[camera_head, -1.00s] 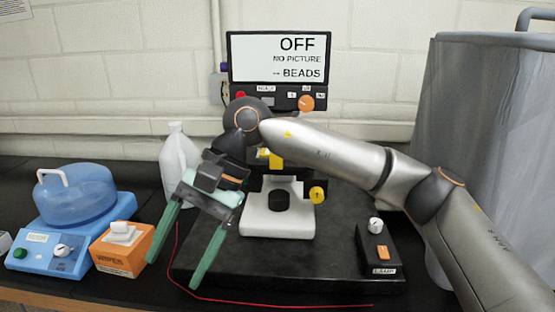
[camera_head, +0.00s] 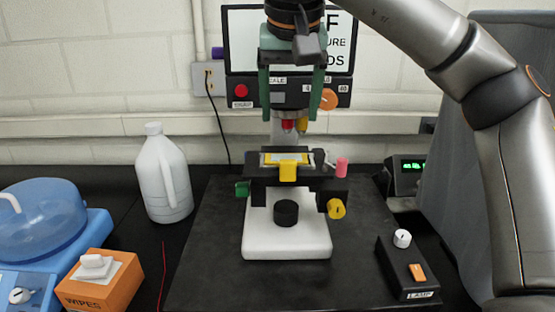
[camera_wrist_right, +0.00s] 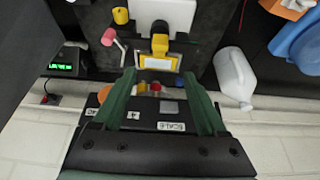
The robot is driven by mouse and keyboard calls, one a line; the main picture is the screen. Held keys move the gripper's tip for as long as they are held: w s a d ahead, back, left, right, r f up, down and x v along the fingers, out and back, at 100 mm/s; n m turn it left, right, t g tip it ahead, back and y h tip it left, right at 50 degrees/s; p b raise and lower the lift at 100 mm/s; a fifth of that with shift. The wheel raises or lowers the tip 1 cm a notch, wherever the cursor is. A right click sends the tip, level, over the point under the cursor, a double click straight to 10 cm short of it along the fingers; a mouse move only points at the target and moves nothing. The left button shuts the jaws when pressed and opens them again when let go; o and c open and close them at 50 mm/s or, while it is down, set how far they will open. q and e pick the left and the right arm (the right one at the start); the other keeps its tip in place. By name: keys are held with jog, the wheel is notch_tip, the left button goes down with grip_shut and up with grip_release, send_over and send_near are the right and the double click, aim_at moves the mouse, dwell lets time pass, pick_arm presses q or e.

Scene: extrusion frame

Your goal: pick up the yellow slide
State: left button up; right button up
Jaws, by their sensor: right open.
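The yellow slide (camera_head: 287,171) lies on the dark microscope stage (camera_head: 260,181), its yellow tab hanging over the front edge. Its pale middle shows behind the tab. The slide also shows in the right wrist view (camera_wrist_right: 159,45), beyond my fingertips. My right gripper (camera_head: 291,108) is open and empty, its green fingers pointing down above the stage, apart from the slide. In the right wrist view the gripper (camera_wrist_right: 158,75) has its two fingers spread on either side of the objectives. My left gripper is in neither view.
The screen panel (camera_head: 240,92) stands behind my right gripper. Red and yellow objectives (camera_head: 288,125) hang over the stage. A pink-ended lever (camera_head: 342,167) and yellow knob (camera_head: 337,208) stick out on the right. A white jug (camera_head: 163,175) and wipes box (camera_head: 105,282) stand left.

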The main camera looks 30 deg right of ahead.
jog(key=b, duration=0.1)
send_over(288, 162)
jog(key=s, duration=0.2)
notch_tip(288, 162, down, 5)
jog(key=shift+a+x, duration=0.2)
jog(key=shift+x, duration=0.8)
jog(key=shift+a+x, duration=0.2)
jog(key=shift+x, duration=0.85)
jog(key=shift+a+x, duration=0.25)
jog(key=shift+x, duration=0.75)
jog(key=shift+s+f, duration=0.1)
jog(key=shift+f, duration=0.1)
jog(key=shift+c, duration=0.3)
grip_shut()
